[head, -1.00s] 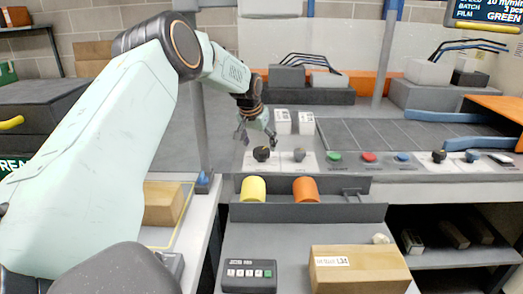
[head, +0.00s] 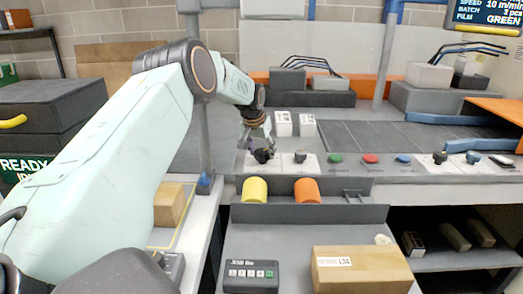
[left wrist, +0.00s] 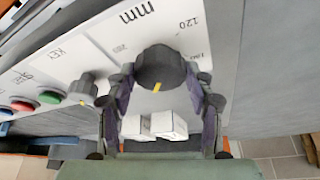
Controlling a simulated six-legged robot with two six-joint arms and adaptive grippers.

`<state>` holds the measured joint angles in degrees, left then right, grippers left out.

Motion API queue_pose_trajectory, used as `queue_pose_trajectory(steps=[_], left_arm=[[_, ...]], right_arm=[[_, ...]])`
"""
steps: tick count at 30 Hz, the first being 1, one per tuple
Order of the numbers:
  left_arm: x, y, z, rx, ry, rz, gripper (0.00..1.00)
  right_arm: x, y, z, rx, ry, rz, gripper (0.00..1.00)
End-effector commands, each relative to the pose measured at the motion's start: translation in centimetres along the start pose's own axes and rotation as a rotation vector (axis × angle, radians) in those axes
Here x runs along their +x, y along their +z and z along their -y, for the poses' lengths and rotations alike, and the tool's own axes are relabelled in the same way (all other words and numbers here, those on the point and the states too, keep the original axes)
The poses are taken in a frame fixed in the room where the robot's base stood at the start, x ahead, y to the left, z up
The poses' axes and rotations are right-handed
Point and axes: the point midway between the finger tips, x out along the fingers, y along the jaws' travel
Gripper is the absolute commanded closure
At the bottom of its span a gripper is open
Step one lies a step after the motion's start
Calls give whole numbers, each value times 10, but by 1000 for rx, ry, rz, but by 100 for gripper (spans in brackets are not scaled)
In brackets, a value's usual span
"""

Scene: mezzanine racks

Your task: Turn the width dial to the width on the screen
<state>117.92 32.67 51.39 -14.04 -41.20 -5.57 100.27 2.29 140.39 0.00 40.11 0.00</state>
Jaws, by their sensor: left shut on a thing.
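The width dial is a black knob (head: 262,156) on the white label plate at the left end of the control panel. In the left wrist view the dial (left wrist: 160,66) shows a yellow pointer mark on the side toward the gripper's palm. "mm" and "120" are printed around it; other figures are hard to read. My left gripper (head: 258,143) is shut on the dial, with one finger on each side of it in the left wrist view (left wrist: 163,82). The screen (head: 490,12) at top right is cut off; no width line shows. My right gripper is not in view.
A smaller key knob (head: 300,157) stands right of the dial. Green (head: 335,159), red (head: 370,159) and blue (head: 403,161) buttons follow. Two white blocks (head: 284,124) stand behind the dial. Yellow (head: 255,190) and orange (head: 306,190) rolls lie in front, below the panel.

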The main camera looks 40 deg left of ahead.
Motion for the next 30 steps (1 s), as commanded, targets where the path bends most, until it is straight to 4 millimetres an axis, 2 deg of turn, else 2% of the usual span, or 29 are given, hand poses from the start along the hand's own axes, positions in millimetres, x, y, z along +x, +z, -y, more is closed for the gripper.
queue_pose_trajectory(steps=[1,8,14,30], left_arm=[[0,0,0,0,0,0,60],[0,-1,0,0,0,-2,78],[0,-1,1,36,15,-2,78],[1,-2,2,342,140,-4,78]], right_arm=[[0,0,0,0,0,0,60],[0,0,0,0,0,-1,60],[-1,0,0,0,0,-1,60],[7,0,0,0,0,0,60]])
